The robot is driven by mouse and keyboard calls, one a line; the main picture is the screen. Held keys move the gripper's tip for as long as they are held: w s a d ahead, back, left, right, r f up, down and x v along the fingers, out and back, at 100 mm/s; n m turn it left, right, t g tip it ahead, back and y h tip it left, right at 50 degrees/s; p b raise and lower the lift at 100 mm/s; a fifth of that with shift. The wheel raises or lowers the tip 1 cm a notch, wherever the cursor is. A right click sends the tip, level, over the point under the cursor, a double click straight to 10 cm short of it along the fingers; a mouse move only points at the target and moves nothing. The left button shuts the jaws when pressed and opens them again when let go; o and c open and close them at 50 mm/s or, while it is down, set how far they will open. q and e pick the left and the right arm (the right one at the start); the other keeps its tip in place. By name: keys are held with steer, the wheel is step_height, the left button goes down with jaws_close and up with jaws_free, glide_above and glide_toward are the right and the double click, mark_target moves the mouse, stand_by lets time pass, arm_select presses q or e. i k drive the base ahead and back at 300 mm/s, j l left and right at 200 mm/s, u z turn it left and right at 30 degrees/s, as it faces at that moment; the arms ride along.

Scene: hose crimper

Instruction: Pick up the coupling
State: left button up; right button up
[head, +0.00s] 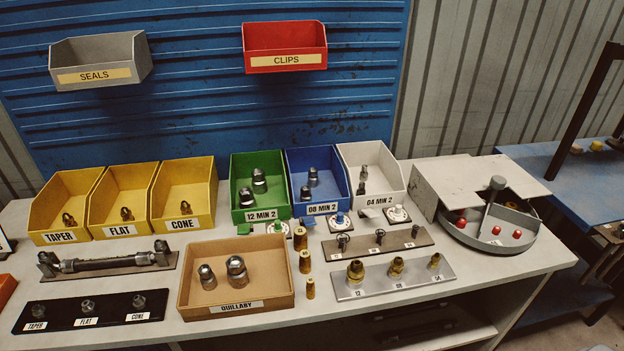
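Several metal fittings could be the coupling; I cannot tell which one is meant. Two silver fittings (237,270) stand in the cardboard tray (282,248) labelled QUILLABY. Paired silver fittings lie in the green bin (238,212) labelled 12 MIN 2, the blue bin (322,209) labelled 08 MIN 2 and the white bin (393,197) labelled 04 MIN 2. Small dark fittings sit in the yellow bins labelled TAPER (48,222), FLAT (106,220) and CONE (168,208). Neither of my grippers is in view.
A hose piece (105,263) lies on a holder at left, behind a black fitting board (60,318). Brass fittings (397,267) stand on a silver plate (420,284). A round grey tray (470,238) with red balls is at right. SEALS (130,58) and CLIPS (285,38) bins hang behind.

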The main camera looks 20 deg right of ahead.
mark_target(208, 279)
steer(key=k+j, duration=0.75)
